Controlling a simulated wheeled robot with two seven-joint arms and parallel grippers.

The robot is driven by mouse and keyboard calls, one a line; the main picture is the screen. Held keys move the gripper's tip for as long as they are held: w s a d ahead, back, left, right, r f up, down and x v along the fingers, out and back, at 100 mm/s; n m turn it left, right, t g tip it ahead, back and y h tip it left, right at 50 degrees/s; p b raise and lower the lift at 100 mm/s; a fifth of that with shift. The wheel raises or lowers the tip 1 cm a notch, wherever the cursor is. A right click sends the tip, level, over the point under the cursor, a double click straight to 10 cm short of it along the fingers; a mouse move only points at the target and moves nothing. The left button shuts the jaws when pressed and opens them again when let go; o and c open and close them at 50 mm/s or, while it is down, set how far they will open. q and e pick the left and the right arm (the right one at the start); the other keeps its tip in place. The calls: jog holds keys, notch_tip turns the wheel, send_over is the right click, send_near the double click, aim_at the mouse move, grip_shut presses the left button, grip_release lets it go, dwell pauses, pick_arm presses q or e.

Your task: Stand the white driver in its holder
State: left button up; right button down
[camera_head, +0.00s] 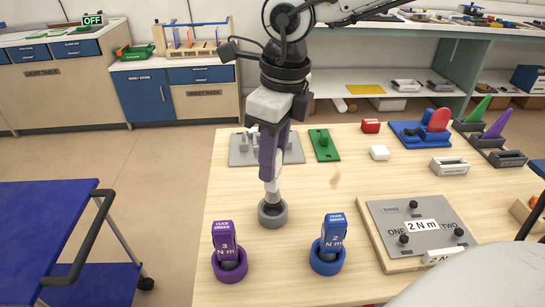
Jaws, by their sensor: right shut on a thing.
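My right gripper (272,163) points down over the near left part of the table and is shut on the white driver (271,188). Only the driver's pale lower part shows below the fingers; the rest is hidden by the gripper. The driver looks upright, with its lower end at the opening of a grey ring holder (272,217). I cannot tell whether it rests on the holder's bottom. A purple driver (224,240) and a blue driver (333,234) stand in their own ring holders nearer to me. My left gripper is not in view.
A board with a "2 N m" plate (421,226) lies to the right. A grey fixture (245,150), a green plate (325,145) and a blue base with a red part (425,128) stand behind. A blue cart (40,235) stands left of the table.

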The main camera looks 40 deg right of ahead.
jog(key=shift+f, duration=0.35)
jog(key=shift+b, duration=0.3)
dwell(0.5)
jog(key=shift+b, duration=0.5)
dwell(0.4)
jog(key=shift+b, duration=0.3)
dwell(0.5)
jog(key=shift+f, duration=0.2)
jog(key=shift+f+b, duration=0.3)
jog(key=shift+b, duration=0.25)
